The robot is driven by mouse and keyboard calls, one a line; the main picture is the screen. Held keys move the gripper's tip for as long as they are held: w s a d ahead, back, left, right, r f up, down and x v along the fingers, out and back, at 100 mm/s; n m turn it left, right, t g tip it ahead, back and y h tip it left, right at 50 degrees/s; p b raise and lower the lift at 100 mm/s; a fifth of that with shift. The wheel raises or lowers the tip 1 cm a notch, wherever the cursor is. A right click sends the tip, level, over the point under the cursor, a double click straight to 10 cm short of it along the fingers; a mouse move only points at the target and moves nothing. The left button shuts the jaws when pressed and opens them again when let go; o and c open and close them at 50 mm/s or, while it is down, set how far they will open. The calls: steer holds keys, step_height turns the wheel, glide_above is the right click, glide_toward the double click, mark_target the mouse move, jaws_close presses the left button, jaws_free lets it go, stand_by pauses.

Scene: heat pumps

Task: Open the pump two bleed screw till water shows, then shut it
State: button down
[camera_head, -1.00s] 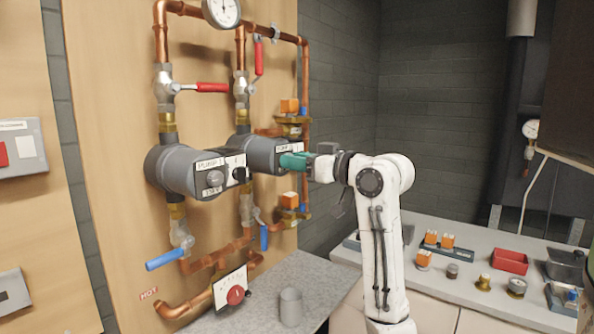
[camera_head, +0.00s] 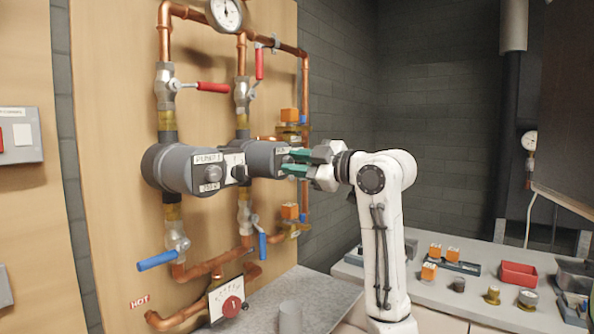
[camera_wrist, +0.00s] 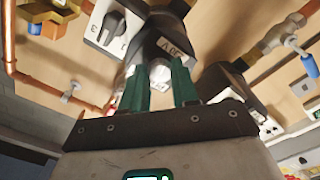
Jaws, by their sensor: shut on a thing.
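Pump two (camera_head: 262,158) is the grey round body right of pump one (camera_head: 178,165) on the wooden board. My gripper (camera_head: 289,163) is at its front face, with its two green fingers one above the other. In the wrist view my gripper (camera_wrist: 160,72) has its fingers on either side of the silvery bleed screw (camera_wrist: 162,69) in the pump's face and is shut on it. The fingers partly cover the screw. I see no water at it. The pump's label (camera_wrist: 174,49) shows beside the screw, only partly readable.
A grey cup (camera_head: 290,317) stands on the grey ledge below. Red-handled (camera_head: 213,87) and blue-handled (camera_head: 157,260) valves sit on the copper pipes around the pumps. A bench with a red tray (camera_head: 518,274) and several small parts is at the right.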

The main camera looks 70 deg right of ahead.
steer(key=shift+f+n, duration=0.1)
steer(key=shift+n, duration=0.3)
steer(key=c, duration=0.8)
jaws_free()
steer(key=shift+c, duration=0.2)
steer(key=b+v, duration=0.1)
steer(key=v, duration=0.9)
steer(key=shift+s, duration=0.4)
